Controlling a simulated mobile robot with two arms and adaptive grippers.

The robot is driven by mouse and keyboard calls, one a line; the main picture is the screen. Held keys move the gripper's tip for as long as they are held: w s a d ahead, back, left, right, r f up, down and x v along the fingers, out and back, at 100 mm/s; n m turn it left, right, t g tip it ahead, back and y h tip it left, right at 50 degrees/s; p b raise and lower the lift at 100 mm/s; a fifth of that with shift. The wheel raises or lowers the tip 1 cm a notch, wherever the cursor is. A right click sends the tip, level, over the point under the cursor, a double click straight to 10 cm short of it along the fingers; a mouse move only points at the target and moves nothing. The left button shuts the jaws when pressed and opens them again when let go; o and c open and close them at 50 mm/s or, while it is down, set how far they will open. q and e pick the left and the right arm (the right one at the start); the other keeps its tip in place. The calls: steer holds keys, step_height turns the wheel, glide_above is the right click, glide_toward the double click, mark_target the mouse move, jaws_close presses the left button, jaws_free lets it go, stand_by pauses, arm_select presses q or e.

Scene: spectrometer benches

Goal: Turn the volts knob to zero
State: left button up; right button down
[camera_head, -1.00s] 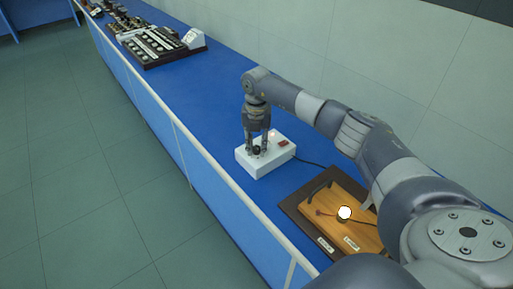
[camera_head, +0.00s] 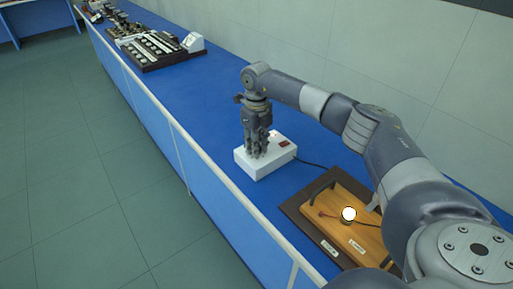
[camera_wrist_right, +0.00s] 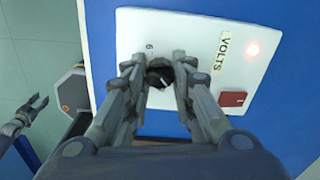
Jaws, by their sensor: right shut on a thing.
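The volts box (camera_head: 280,158) is a white box on the blue bench, and its VOLTS label (camera_wrist_right: 224,50) shows in the right wrist view. Its black knob (camera_wrist_right: 159,77) sits between the fingers of my right gripper (camera_wrist_right: 160,68). The gripper points down over the box and is shut on the knob; it also shows in the head view (camera_head: 257,152). The fingers hide the knob in the head view and most of the dial marks. A light pointer mark is partly visible on the knob. My left gripper (camera_wrist_right: 38,106) is empty, its fingers apart, at the wrist view's left.
The box has a lit lamp (camera_wrist_right: 252,49) and a red switch (camera_wrist_right: 233,99). A wooden board (camera_head: 335,200) with a glowing bulb (camera_head: 349,214) lies nearer me, under my right arm. Racks of small parts (camera_head: 150,50) stand farther along the bench.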

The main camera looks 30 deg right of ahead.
steer(key=n+b, duration=0.1)
steer(key=n, duration=0.3)
steer(key=shift+n, duration=0.3)
steer(key=shift+n+b, duration=0.55)
steer(key=shift+n, duration=1.65)
steer(key=c, duration=1.3)
jaws_free()
steer(key=shift+d, duration=0.1)
steer(key=shift+c, duration=0.2)
steer(key=shift+r, duration=0.1)
step_height(320, 180, up, 12)
